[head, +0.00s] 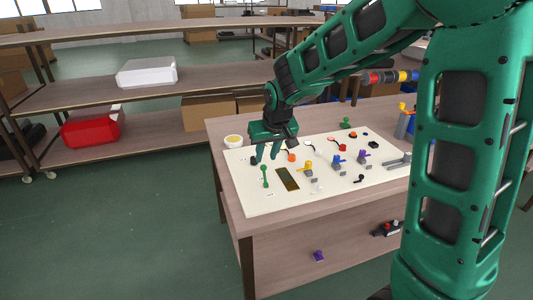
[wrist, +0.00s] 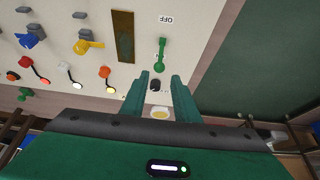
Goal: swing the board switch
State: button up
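The white board (head: 285,203) lies on the workbench. A green lever switch (head: 264,176) stands near its left side. In the wrist view the green switch (wrist: 161,55) lies just beyond my fingertips, beside a label reading OFF. My gripper (head: 266,154) hangs over the board's far left part, apart from the switch. In the wrist view my gripper (wrist: 161,76) is open, with a gap between its two fingers. A black knob (wrist: 154,84) shows in that gap, below the fingers. I cannot tell how high the fingers are above the board.
A dark panel (head: 287,179) lies beside the switch. A yellow valve (head: 307,168), blue valve (head: 337,161) and several coloured knobs fill the board's middle. Shelving with a red bin (head: 91,128) stands behind.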

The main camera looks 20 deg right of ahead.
aim_at(264, 166)
jog(key=x, duration=0.6)
jog(key=shift+f, duration=0.15)
jog(key=shift+w+f, duration=0.2)
jog(key=shift+f, duration=0.05)
jog(key=shift+c, duration=0.7)
jog(key=c, duration=0.5)
jog(key=shift+o, duration=0.2)
jog(key=shift+d+r, duration=0.1)
jog(key=shift+s, duration=0.1)
